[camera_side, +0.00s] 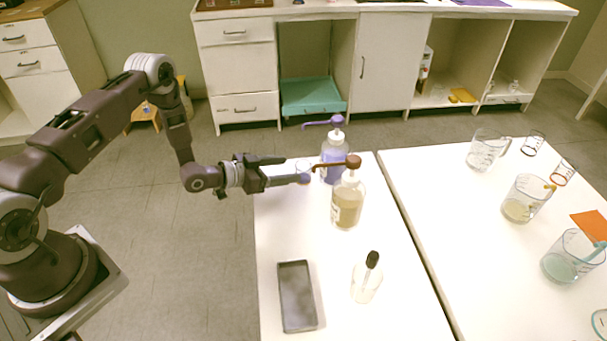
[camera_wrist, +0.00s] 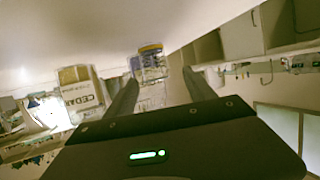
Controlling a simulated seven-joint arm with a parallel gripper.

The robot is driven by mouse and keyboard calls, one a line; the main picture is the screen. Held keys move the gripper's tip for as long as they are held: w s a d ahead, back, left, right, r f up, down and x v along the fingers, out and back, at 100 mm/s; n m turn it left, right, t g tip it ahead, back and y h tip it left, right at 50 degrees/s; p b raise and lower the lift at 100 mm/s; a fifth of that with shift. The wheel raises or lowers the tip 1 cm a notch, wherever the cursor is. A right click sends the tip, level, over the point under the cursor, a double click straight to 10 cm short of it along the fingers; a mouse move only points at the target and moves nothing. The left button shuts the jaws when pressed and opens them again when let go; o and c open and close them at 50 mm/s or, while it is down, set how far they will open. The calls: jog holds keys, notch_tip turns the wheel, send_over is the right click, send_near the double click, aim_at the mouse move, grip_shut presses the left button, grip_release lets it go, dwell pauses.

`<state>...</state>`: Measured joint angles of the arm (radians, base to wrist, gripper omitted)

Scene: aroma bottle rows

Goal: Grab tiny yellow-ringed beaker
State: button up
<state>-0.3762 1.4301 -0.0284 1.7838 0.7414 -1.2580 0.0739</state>
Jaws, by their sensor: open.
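A tiny clear beaker with a yellow band (camera_wrist: 150,62) shows in the wrist view, just past my fingertips and between their lines. In the side view a small clear vessel (camera_side: 304,168), seemingly the same beaker, stands near the table's far left edge; its yellow ring is not clear there. My gripper (camera_side: 291,169) is open and level, coming in from the left, with its tips close to the beaker. In the wrist view the two fingers of my gripper (camera_wrist: 160,76) are spread with nothing held. Whether a finger touches the beaker, I cannot tell.
A purple-topped pump bottle (camera_side: 334,165) and a brown-topped amber bottle (camera_side: 347,207) stand close right of the beaker. A dropper bottle (camera_side: 366,283) and dark flat tray (camera_side: 297,296) are nearer. Several glass vessels, including a jug (camera_side: 486,150), stand on the right table.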

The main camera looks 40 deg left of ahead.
aim_at(297, 170)
jog(key=x, duration=0.6)
jog(key=shift+d+f, duration=0.1)
jog(key=shift+d, duration=0.3)
grip_shut()
